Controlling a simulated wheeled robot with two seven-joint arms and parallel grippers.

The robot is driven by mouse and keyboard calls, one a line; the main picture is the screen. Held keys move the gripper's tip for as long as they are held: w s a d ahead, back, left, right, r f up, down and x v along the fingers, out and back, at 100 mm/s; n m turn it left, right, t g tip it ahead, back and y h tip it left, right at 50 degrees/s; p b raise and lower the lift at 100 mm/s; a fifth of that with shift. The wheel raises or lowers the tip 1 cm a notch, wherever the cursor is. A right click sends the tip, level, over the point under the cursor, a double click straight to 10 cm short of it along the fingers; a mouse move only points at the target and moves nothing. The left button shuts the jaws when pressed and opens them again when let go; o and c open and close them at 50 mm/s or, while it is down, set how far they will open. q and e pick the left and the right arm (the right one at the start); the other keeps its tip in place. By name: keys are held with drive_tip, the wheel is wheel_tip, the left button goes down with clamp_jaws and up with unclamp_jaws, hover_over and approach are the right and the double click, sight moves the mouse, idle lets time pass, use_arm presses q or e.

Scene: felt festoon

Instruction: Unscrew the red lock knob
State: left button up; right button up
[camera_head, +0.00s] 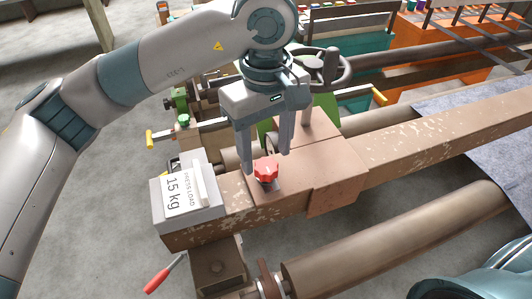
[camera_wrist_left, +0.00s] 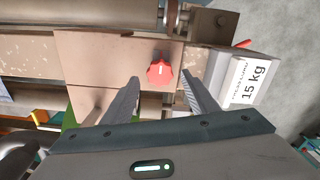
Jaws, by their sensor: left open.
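The red lock knob (camera_head: 266,169) is a lobed red cap standing on a brown metal block of the machine's beam. In the left wrist view the red knob (camera_wrist_left: 160,73) lies just beyond the fingertips, roughly between their lines. My left gripper (camera_head: 267,165) is open, with its fingers pointing down on either side above the knob. It also shows in the left wrist view (camera_wrist_left: 160,82) with empty space between the fingers. No contact with the knob can be seen. My right gripper is not in view; a teal arm part shows at the bottom right.
A white-faced weight block marked 15 kg (camera_head: 186,192) sits left of the knob on the brown beam (camera_head: 430,135). A handwheel (camera_head: 322,66) stands behind. A red-handled lever (camera_head: 160,278) sticks out at lower left. A long roller (camera_head: 400,245) runs in front.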

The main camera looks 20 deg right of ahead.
sight(266, 165)
use_arm(q)
drive_tip(key=shift+f+p, duration=0.45)
drive_tip(key=shift+f, duration=1.25)
drive_tip(key=c, duration=1.1)
drive_tip(key=shift+o, duration=0.2)
